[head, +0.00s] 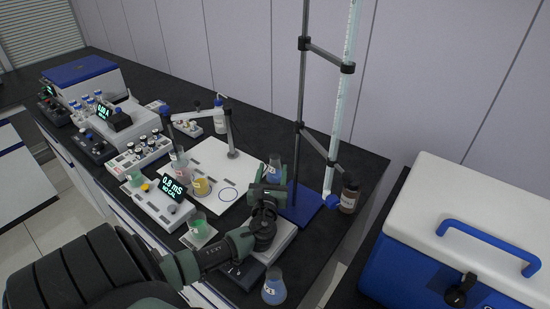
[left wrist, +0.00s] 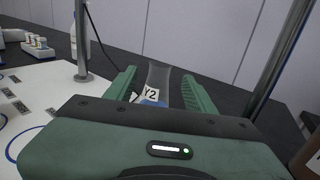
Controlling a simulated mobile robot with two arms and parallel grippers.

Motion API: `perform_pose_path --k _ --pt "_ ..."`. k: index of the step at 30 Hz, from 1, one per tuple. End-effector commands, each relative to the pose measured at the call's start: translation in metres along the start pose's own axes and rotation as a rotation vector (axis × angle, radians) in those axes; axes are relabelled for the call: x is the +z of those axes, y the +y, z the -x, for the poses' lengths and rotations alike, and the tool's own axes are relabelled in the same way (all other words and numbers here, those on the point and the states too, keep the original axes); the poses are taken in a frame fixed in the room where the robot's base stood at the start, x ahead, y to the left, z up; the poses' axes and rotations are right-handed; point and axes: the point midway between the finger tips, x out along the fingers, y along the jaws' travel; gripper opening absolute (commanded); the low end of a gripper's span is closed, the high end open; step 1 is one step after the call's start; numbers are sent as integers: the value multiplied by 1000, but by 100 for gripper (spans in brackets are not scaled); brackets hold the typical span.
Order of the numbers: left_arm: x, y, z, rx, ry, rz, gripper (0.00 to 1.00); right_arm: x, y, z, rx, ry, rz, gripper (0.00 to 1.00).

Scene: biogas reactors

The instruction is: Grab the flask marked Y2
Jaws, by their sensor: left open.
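The flask marked Y2 (left wrist: 154,84) shows in the left wrist view, with clear glass, a black-on-white label and blue liquid low down. My left gripper (left wrist: 157,88) is open, with one green finger on each side of the flask; I cannot tell whether either touches it. The lower flask is hidden by the gripper body. In the head view, a flask with blue liquid (head: 274,168) stands at the tips of my left gripper (head: 271,182), by the stand's blue base. My right gripper is not in view.
A burette stand (head: 301,100) rises just right of the gripper, with a brown bottle (head: 349,196) beyond it. Another blue-liquid flask (head: 274,286) stands near the front edge. A white board (head: 222,160) and a meter (head: 172,188) lie left. A blue-and-white cooler (head: 440,250) is at right.

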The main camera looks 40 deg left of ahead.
Motion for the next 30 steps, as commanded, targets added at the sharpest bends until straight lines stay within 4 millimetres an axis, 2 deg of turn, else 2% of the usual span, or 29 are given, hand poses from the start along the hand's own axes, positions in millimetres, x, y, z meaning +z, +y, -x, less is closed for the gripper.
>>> perform_pose_path --k 6,10,20,24,26,30 --pt "-1 0 -36 1 -5 1 55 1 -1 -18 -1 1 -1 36" --pt "-1 0 -53 1 -3 0 55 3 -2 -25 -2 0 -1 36" --pt "2 0 -59 0 -1 1 55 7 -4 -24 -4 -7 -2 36" --pt "2 0 -59 0 -1 1 16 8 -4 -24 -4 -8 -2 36" --pt "1 0 -59 0 -1 1 0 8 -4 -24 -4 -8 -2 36" --pt "1 0 -59 0 -1 1 0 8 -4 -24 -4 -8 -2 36"
